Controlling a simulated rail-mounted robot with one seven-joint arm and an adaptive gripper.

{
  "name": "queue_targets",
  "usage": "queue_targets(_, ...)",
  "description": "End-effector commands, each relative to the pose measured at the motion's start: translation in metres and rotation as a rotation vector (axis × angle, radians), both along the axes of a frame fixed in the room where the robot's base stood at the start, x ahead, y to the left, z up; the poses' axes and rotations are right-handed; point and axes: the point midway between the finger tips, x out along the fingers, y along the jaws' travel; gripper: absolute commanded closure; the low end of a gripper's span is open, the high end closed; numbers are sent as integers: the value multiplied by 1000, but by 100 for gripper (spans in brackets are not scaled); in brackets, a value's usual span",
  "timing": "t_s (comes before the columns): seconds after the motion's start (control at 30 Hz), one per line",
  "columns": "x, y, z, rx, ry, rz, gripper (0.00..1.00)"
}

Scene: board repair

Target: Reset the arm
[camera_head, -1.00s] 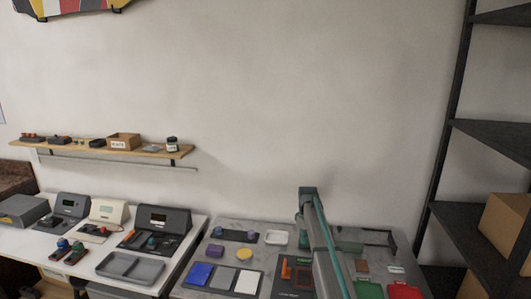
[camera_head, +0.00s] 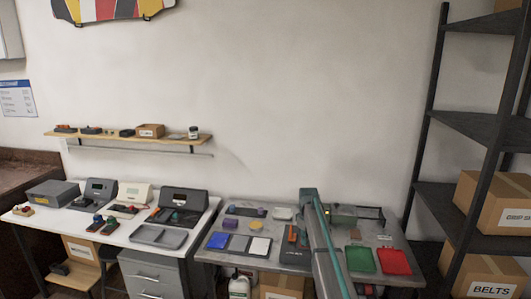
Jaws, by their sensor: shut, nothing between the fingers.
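My arm, grey with a teal stripe, rises from the bottom edge in front of the grey workbench (camera_head: 208,257). Its bend stands in front of the wall and hides part of the bench's middle. My gripper does not show in this view. Nothing held by the arm can be seen.
A white table (camera_head: 60,222) with several grey devices stands at the left. A wooden shelf (camera_head: 110,138) hangs on the wall above. A dark rack (camera_head: 440,197) with cardboard boxes (camera_head: 497,209) stands at the right. The wall space above the bench is clear.

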Motion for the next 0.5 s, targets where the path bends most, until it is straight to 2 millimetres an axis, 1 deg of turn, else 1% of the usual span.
queue_targets(0.07,-1,0,0,2,-22,-69,100)
queue_targets(0.13,-12,0,-1,5,-42,-133,100)
queue_targets(0.17,-19,0,-6,7,-46,-162,100)
queue_targets(0.2,-28,0,-14,8,-48,-194,100)
queue_targets(0.37,-61,0,-50,11,-40,-287,100)
queue_targets(0.47,-88,0,-78,10,-26,-343,100)
queue_targets(0.5,-101,0,-91,10,-18,-366,100)
